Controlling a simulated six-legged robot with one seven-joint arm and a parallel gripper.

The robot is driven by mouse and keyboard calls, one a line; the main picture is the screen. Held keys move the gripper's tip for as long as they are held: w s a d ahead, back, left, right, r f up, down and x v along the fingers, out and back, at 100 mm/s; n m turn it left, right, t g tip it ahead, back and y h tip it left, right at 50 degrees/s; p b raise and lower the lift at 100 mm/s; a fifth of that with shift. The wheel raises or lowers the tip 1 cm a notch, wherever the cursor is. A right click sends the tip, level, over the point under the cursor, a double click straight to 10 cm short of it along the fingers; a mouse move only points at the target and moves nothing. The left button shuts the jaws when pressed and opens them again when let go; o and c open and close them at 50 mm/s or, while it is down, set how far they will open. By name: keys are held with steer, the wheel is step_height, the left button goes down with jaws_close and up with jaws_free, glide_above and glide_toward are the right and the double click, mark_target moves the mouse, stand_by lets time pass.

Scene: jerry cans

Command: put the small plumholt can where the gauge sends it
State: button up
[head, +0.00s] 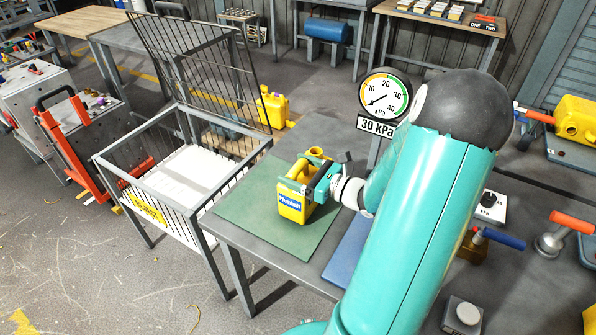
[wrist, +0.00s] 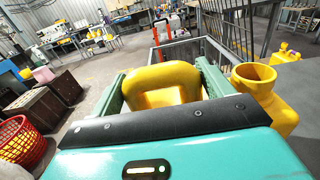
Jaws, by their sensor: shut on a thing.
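The small yellow can (head: 293,205) with a blue "Plumholt" label is at the green mat (head: 240,205) on the table; I cannot tell whether its base touches. My gripper (head: 309,178) is shut on its handle. In the wrist view, the yellow handle (wrist: 160,78) lies between the green fingers, with the open spout (wrist: 254,76) to the right. The round gauge (head: 384,96) stands behind my arm; its thin needle points lower left, near the low end. A plate (head: 377,127) below it reads "30 kPa". A blue mat (head: 348,250) is partly hidden by my arm.
A wire cage (head: 205,212) with a raised lid (head: 205,70), white floor and yellow tag stands left of the table. Another yellow can (head: 273,107) stands behind. Valves with a blue handle (head: 500,238) and an orange handle (head: 571,222) are at right.

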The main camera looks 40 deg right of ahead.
steer(key=shift+f, duration=0.2)
steer(key=shift+f, duration=0.15)
steer(key=o, duration=1.3)
steer(key=v, duration=1.2)
